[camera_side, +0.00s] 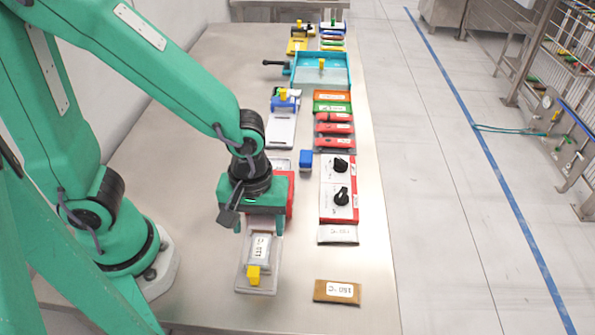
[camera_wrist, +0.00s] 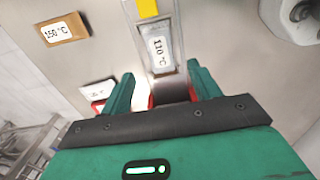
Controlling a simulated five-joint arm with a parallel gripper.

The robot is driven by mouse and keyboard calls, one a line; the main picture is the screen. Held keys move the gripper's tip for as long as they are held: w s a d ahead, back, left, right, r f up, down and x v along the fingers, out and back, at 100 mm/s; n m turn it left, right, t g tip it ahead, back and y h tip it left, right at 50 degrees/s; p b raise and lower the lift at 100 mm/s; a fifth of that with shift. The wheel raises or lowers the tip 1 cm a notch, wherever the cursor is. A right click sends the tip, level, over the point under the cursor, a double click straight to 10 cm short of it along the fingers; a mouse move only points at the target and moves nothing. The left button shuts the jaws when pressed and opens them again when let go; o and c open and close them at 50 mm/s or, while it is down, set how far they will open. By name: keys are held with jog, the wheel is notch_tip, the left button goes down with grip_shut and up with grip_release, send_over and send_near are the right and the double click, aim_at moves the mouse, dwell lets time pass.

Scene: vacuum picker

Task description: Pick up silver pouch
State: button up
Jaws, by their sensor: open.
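A small silver-grey pouch (camera_side: 338,234) with a white label lies flat on the table to the right of my gripper. It also shows beyond the left finger in the wrist view (camera_wrist: 98,88). A second silver-grey piece, labelled 110 °C (camera_wrist: 160,46), lies on a pale grey tray (camera_side: 243,288) with a yellow block (camera_side: 253,276). My gripper (camera_side: 258,226) is open, pointing down over the back end of this tray. In the wrist view the fingers (camera_wrist: 160,88) stand apart either side of its near end. I cannot tell whether they touch anything.
A brown pouch (camera_side: 336,292) lies at the front right. A red-edged panel with black knobs (camera_side: 340,180), a blue block (camera_side: 306,160) and red tools (camera_side: 335,130) stand behind. A teal tray (camera_side: 338,72) is farther back. The table's right strip is clear.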

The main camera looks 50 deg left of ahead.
aim_at(260, 246)
jog(key=shift+f, duration=0.35)
jog(key=shift+f, duration=0.15)
jog(key=shift+s+f, duration=0.15)
jog(key=shift+f, duration=2.3)
jog(key=shift+c, duration=0.2)
jog(key=c, duration=1)
